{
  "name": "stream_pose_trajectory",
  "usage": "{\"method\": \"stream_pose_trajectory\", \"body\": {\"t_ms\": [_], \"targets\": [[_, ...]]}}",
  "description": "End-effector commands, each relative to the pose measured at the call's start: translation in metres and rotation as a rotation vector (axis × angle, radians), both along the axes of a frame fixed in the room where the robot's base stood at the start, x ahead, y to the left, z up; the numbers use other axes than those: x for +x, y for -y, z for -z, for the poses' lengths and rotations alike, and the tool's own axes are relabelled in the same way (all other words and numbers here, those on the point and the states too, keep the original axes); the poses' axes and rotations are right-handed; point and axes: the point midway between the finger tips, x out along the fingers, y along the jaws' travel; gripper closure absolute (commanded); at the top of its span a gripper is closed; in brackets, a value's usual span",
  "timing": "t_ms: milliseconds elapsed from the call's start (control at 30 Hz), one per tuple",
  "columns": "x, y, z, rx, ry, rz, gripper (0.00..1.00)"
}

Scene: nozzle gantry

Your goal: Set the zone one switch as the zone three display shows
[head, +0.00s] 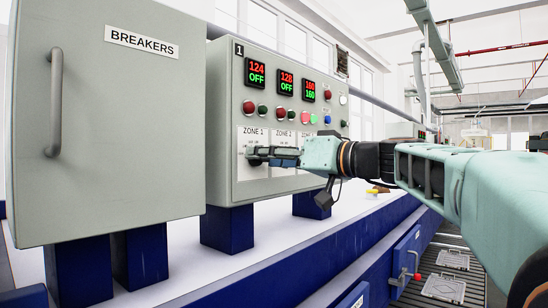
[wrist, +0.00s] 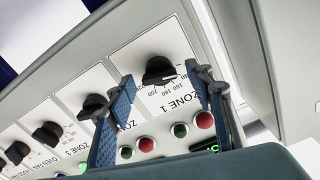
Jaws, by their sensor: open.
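The zone one switch (wrist: 158,68) is a black rotary knob on a white ZONE 1 plate with a printed number scale. Its pointer setting is too small to read surely. My gripper (wrist: 162,80) is open, with one finger on each side of this knob in the wrist view; whether they touch it I cannot tell. In the head view my gripper (head: 262,155) is at the ZONE 1 plate and largely hides the knob. The zone three display (head: 309,89) shows a red 160 above a green 160. The zone one display (head: 256,73) shows 124 over OFF.
The zone two display (head: 286,82) shows 128 over OFF. In the wrist view another black knob (wrist: 94,107) is close beside my left finger, with more knobs farther left. Red and green buttons (wrist: 204,120) lie near the fingers. A BREAKERS cabinet (head: 110,130) stands at left.

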Motion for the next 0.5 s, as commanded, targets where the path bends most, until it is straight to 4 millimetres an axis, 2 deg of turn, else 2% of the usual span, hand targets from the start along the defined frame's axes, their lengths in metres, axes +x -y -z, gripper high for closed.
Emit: {"method": "stream_pose_trajectory", "body": {"t_ms": [67, 400, 500], "targets": [[0.0000, 0.0001, 0.0002, 0.000, 0.000, 0.000, 0.54], [-0.0002, 0.0004, 0.0003, 0.000, -0.001, 0.000, 0.91], [-0.0002, 0.0004, 0.0003, 0.000, -0.001, 0.000, 0.94]]}}
